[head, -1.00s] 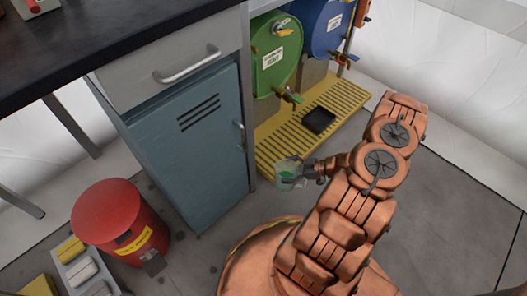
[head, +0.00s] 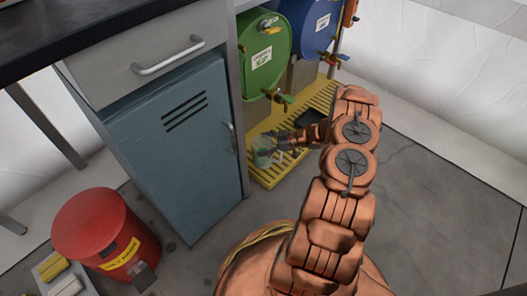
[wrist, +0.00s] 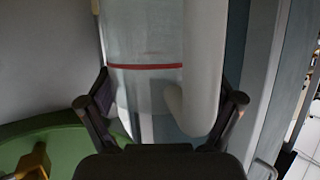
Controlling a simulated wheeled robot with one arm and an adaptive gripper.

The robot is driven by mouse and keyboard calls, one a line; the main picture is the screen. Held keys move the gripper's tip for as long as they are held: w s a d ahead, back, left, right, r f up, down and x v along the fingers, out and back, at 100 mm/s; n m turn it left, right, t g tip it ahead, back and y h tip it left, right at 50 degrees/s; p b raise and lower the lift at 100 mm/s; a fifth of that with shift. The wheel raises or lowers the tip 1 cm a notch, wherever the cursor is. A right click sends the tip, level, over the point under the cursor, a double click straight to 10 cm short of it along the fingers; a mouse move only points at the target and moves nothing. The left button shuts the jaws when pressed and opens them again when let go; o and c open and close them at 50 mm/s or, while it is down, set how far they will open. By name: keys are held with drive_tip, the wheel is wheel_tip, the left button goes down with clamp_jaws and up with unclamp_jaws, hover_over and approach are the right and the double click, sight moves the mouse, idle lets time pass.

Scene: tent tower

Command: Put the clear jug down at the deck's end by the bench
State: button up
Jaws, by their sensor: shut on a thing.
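The clear jug (head: 262,158) is in my gripper (head: 272,140), at the near left end of the yellow slatted deck (head: 266,178), beside the bench's blue-grey cabinet (head: 178,140). In the wrist view the jug (wrist: 145,95) has a red line around it and a pale handle on its right. The fingers of my gripper (wrist: 168,92) stand on either side of the jug, shut on it. The jug looks upright in the head view. Whether its base touches the deck cannot be told.
A green drum (head: 264,62) and a blue drum (head: 312,28) with taps stand above the deck. A black tray (head: 309,130) lies on it. A red bin (head: 100,232) stands on the floor in front of the cabinet. The floor at right is clear.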

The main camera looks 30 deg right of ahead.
wheel_tip(320, 180, down, 4)
drive_tip(key=shift+r+b, duration=0.2)
drive_tip(key=shift+b, duration=0.8)
drive_tip(key=shift+r, duration=0.1)
drive_tip(key=o, duration=1.5)
drive_tip(key=shift+s+d+r, duration=0.1)
drive_tip(key=shift+s+r, duration=0.05)
drive_tip(key=shift+p+v, duration=2.4)
drive_tip(key=shift+v, duration=3.35)
